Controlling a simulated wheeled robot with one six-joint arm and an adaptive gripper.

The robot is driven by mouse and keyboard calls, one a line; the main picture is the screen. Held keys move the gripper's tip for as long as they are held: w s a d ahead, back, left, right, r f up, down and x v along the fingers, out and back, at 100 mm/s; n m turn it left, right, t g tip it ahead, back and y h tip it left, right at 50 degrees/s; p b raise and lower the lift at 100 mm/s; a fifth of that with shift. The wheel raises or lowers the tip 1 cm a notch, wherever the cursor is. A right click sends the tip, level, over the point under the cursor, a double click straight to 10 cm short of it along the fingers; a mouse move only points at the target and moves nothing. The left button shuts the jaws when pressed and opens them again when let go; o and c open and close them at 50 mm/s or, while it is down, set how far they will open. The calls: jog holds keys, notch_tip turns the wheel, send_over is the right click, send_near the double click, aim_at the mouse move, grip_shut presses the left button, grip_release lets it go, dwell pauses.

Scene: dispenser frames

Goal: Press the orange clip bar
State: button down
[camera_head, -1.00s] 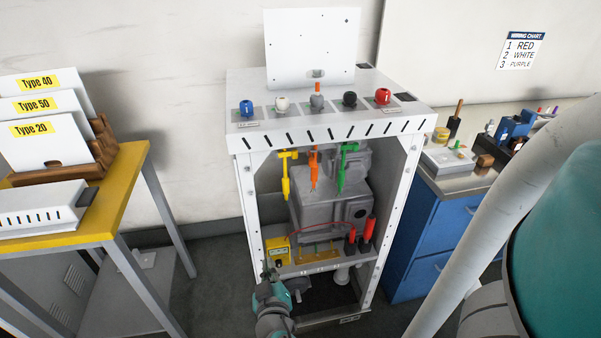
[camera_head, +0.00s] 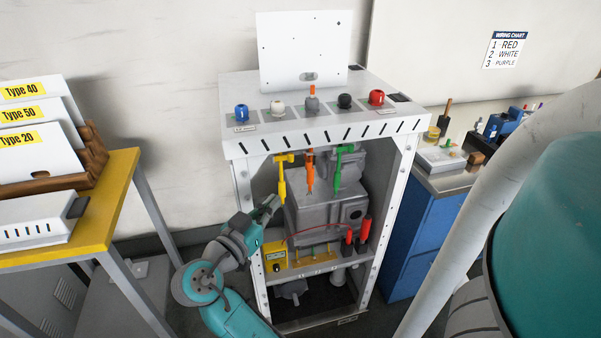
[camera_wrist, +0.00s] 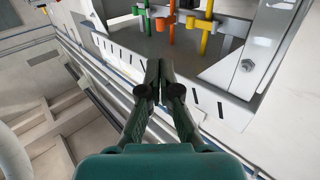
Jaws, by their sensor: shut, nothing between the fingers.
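The orange clip (camera_head: 310,170) hangs upright under the white cabinet's top, between a yellow clip (camera_head: 282,180) and a green clip (camera_head: 338,168). In the wrist view the orange clip (camera_wrist: 172,28) shows at the top, with the green clip (camera_wrist: 147,16) to its left and the yellow clip (camera_wrist: 207,16) to its right. My gripper (camera_head: 273,203) is at the cabinet's front left, just below the yellow clip and lower left of the orange one. Its fingers (camera_wrist: 157,66) are shut and empty, apart from the clips in the wrist view.
The white cabinet (camera_head: 316,137) has a slotted front edge and side posts around its opening. Inside stand a grey machine (camera_head: 315,222), a yellow box (camera_head: 275,257) and red-capped probes (camera_head: 363,231). A yellow-topped table (camera_head: 110,205) is at left, a blue cabinet (camera_head: 428,235) at right.

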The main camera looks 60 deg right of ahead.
aim_at(308, 167)
jog(key=d, duration=0.9)
jog(key=s+d, duration=0.1)
jog(key=d, duration=0.4)
jog(key=shift+f, duration=0.1)
jog(key=shift+s+n+t, duration=0.15)
jog(key=shift+n+t, duration=0.15)
jog(key=shift+t, duration=0.2)
